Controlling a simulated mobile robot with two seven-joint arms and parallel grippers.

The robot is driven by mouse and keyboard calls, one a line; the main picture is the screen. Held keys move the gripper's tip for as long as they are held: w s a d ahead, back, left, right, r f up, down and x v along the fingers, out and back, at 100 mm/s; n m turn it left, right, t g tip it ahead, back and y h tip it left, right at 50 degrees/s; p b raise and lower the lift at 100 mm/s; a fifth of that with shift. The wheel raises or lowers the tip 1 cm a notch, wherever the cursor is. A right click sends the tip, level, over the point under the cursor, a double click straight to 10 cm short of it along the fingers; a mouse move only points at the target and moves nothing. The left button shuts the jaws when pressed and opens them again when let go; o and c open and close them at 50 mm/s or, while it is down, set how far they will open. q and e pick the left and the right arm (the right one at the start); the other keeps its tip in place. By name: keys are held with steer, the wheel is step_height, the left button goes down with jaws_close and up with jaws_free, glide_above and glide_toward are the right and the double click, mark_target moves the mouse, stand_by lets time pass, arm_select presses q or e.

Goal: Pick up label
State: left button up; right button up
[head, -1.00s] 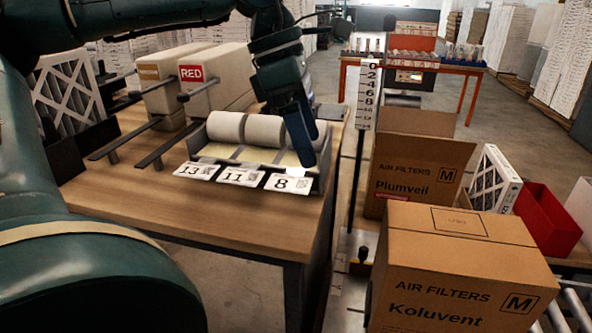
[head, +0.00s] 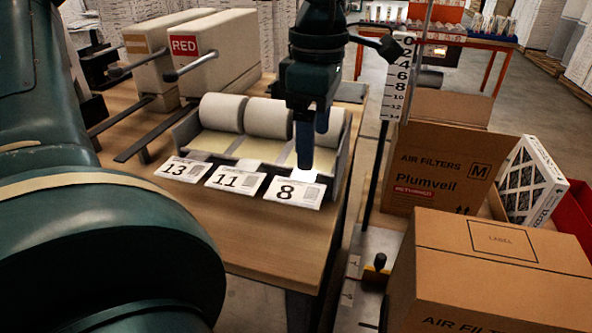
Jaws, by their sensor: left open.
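Three white labels with printed numbers stick out at the front of a grey dispenser (head: 185,132) that holds three label rolls. They are label 13 (head: 172,172), label 11 (head: 225,183) and label 8 (head: 285,197). My left gripper (head: 305,160) points down just above and behind label 8, in front of the right-hand roll (head: 268,118). Its jaws are open and empty; one finger partly hides the other. Whether a fingertip touches the label strip cannot be told. My right gripper is not seen.
Two beige machines, one with a RED sign (head: 184,45), stand behind left on the wooden table (head: 150,215). An upright ruler (head: 395,85) rises at the table's right. A Plumveil carton (head: 430,180) and a nearer carton with a marked LABEL area (head: 500,240) stand right.

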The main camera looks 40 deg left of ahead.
mark_target(310, 194)
arm_select(q)
steer(key=shift+s+a+f, duration=0.1)
steer(key=shift+s+f, duration=0.05)
steer(key=shift+f, duration=4.15)
steer(key=shift+f+b, duration=0.1)
steer(key=shift+b, duration=0.25)
steer(key=c, duration=0.9)
